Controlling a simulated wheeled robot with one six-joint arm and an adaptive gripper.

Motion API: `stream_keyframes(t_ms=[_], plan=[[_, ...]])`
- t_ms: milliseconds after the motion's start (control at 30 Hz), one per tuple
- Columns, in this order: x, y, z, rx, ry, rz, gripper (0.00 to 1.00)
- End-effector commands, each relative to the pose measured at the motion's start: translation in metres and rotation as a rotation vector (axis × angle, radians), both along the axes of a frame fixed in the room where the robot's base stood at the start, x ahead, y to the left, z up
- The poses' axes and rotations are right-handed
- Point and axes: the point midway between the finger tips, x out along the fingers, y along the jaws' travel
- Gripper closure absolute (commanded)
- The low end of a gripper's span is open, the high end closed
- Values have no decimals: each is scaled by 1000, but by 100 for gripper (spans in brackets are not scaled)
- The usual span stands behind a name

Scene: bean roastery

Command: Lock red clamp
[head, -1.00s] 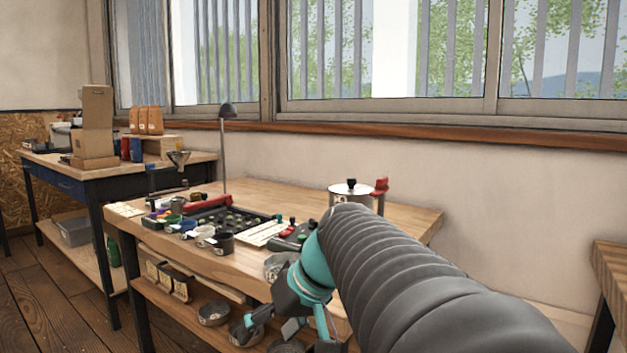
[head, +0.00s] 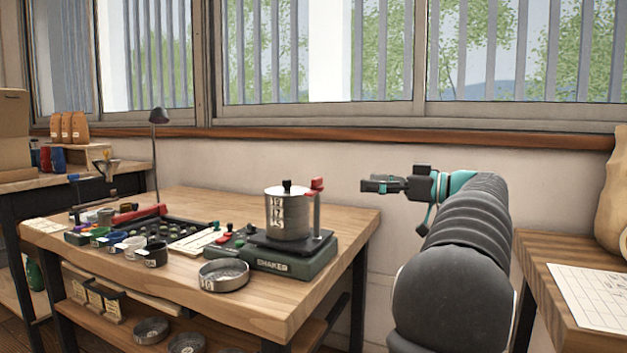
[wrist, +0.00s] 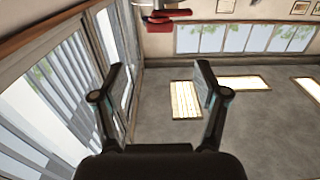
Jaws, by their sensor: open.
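The red clamp (head: 316,186) sits at the top right of the metal sieve stack (head: 289,215), on a thin upright post. The stack stands upright on the green shaker (head: 272,255) on the wooden bench. Whether the clamp is locked is too small to tell. My gripper (head: 372,185) is to the right of the clamp, at about its height in the picture and apart from it. In the wrist view my gripper (wrist: 160,80) is open with nothing between its fingers. A red part shows at the top of the wrist view, and I cannot tell if it is the clamp.
A round metal pan (head: 224,276) lies left of the shaker. Several small cups and a black tray (head: 180,228) stand at the bench's left. A lamp (head: 157,150) rises behind them. Another table (head: 585,300) is at the right. The wall and window are behind my arm.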

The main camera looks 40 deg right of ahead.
Motion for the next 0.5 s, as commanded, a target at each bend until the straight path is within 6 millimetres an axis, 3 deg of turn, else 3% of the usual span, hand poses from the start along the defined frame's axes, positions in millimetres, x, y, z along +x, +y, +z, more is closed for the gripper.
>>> stream_keyframes(t_ms=[167,500], plan=[[11,4,1,-5,-8,3,27],[67,28,1,-3,-6,3,27]])
